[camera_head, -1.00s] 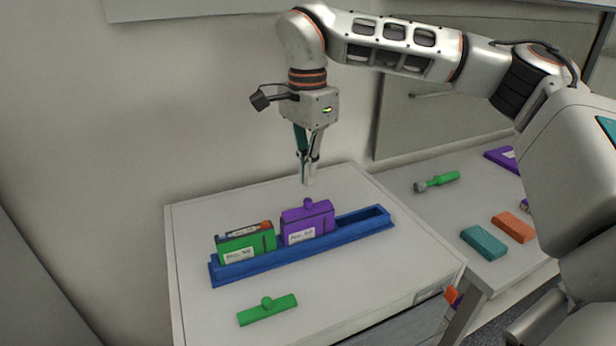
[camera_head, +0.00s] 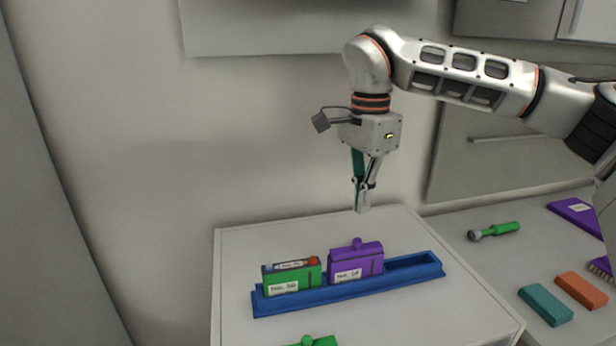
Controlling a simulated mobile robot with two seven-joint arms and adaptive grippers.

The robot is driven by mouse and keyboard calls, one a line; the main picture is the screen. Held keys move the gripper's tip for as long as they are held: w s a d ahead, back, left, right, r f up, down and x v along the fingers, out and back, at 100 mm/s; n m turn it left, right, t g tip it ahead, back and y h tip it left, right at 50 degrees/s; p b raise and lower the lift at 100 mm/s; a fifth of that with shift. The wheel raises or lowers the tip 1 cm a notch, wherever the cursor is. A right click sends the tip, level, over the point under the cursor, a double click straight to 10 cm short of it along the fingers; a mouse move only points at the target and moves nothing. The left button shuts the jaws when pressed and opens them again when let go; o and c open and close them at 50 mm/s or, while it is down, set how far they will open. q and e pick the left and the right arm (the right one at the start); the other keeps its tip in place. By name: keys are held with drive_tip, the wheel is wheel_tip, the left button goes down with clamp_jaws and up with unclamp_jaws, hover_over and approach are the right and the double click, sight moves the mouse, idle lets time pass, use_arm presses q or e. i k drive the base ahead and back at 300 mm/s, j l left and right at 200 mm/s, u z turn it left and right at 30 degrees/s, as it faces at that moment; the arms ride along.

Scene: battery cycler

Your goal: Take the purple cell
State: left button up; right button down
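The purple cell (camera_head: 355,264) is a block with a round knob on top and a white label. It stands upright in the blue rack (camera_head: 330,297), just right of the green cell (camera_head: 292,278). My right gripper (camera_head: 362,209) points down and hangs above the purple cell, with a gap between the fingertips and the knob. Its fingers converge at the tips and look shut, with nothing held. My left gripper is not in view.
The blue rack's right end is empty. A green knobbed piece (camera_head: 318,341) is cut off at the bottom edge. On the right-hand surface lie a green-handled tool (camera_head: 494,231), a teal block (camera_head: 545,305), an orange block (camera_head: 581,290) and a purple item (camera_head: 580,213).

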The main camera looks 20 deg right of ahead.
sight(350, 270)
drive_tip(key=k, duration=1)
